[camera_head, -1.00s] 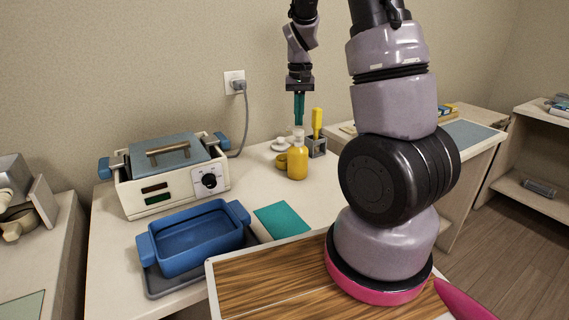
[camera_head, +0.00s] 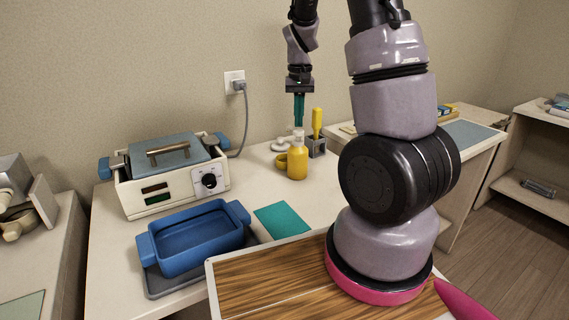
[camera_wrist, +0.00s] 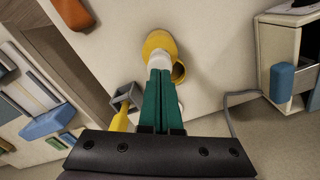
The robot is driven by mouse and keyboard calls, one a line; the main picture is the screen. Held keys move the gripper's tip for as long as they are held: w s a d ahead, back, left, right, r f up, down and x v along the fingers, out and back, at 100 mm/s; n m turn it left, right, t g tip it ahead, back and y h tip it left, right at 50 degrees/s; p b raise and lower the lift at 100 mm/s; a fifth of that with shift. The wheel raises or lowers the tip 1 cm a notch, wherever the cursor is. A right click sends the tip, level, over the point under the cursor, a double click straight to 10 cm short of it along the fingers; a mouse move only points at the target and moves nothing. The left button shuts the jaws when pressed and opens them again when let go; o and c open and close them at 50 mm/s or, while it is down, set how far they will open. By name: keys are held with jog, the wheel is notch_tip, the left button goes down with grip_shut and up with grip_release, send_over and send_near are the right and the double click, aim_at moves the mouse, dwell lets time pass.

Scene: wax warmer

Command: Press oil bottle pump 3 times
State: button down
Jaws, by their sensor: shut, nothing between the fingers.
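The oil bottle (camera_head: 298,160) is yellow with a pale pump top and stands upright on the white counter, toward the back. My gripper (camera_head: 299,124) points straight down above it, its green fingers shut with nothing between them. The fingertips are at the pump top; whether they touch it or sit just above I cannot tell. In the wrist view the bottle (camera_wrist: 159,45) lies beyond the fingertips (camera_wrist: 160,73), which cover part of the white pump.
A grey holder (camera_head: 317,146) with a yellow-handled tool (camera_head: 317,121) stands close right of the bottle. A yellow cup (camera_head: 281,161) is close left. The wax warmer (camera_head: 172,172), blue tray (camera_head: 195,237) and teal mat (camera_head: 282,220) are further left and front.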

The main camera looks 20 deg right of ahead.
jog(key=shift+f, duration=1.3)
jog(key=shift+r, duration=1.5)
jog(key=shift+f, duration=0.1)
jog(key=shift+f, duration=1.4)
jog(key=shift+r, duration=1.5)
jog(key=shift+f, duration=0.1)
